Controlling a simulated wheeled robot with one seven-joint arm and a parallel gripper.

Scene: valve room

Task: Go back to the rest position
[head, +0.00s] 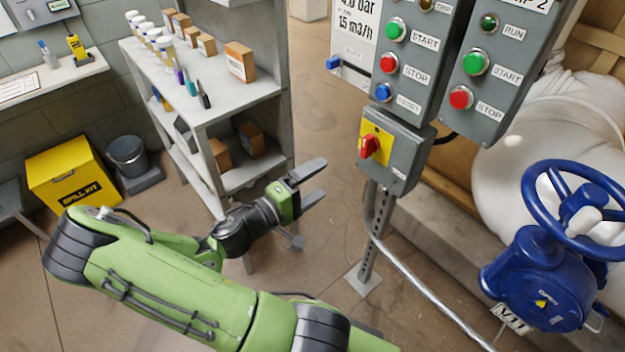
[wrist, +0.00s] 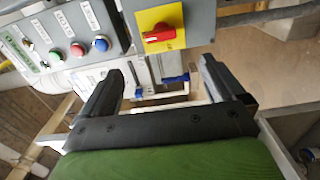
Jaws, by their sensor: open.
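My gripper (head: 318,182) is open and empty at the end of my green arm, in the middle of the head view. It is in the air, right of the grey shelf and left of the grey switch box (head: 406,168) with its red rotary switch on a yellow plate (head: 375,139). A gap separates the fingertips from the box. In the wrist view the two dark fingers (wrist: 160,85) stand apart with nothing between them. The red switch (wrist: 159,34) shows beyond them at the top.
Pump control panels (head: 410,60) with buttons stand above the switch box on a metal post (head: 378,235). A blue handwheel valve (head: 545,275) is at the right. A grey shelf (head: 235,105) with boxes and bottles is behind my arm. A yellow spill kit (head: 72,173) is at the left.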

